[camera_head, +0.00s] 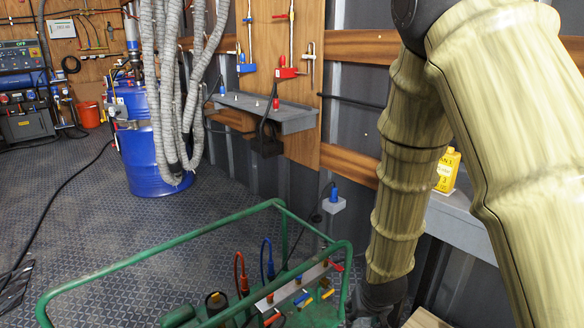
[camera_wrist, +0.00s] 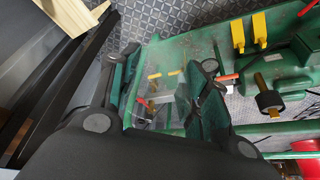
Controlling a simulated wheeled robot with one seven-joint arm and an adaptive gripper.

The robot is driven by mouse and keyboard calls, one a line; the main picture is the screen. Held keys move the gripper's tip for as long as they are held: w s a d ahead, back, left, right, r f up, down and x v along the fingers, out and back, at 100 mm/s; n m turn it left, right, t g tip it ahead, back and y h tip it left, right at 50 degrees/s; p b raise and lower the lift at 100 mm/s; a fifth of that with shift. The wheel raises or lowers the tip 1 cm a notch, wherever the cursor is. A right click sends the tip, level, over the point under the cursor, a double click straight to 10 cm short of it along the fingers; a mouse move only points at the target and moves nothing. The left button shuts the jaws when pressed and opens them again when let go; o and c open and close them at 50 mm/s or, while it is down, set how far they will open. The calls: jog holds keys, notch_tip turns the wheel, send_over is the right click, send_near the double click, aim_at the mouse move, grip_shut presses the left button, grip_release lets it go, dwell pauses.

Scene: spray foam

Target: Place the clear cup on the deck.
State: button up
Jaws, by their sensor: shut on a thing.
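My gripper (camera_wrist: 170,80) shows in the wrist view, its two dark green-padded fingers closed on the sides of a clear cup (camera_wrist: 160,112). The cup is see-through, and its outline is hard to make out against the green cart behind it. I cannot tell how far it is above the cart. In the head view the cup and fingers are hidden; only the dark wrist end of my arm shows at the bottom, right of the cart. The green cart (camera_head: 180,241) has a railed frame; its deck (camera_wrist: 176,52) shows as a green surface beyond the fingers.
The cart carries a valve panel (camera_head: 293,286) with red and blue hoses, yellow handles (camera_wrist: 259,30) and a black knob (camera_wrist: 270,101). Its rail is an obstacle. A yellow bottle (camera_head: 447,171) stands on a grey shelf (camera_head: 462,226). Blue drums (camera_head: 150,160) stand far left; open floor lies between.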

jog(key=w+r+p+v, duration=0.1)
jog(key=w+p+v, duration=0.2)
jog(key=p+v, duration=1.2)
jog(key=p, duration=0.9)
jog(key=shift+r, duration=0.4)
jog(key=shift+f, duration=0.1)
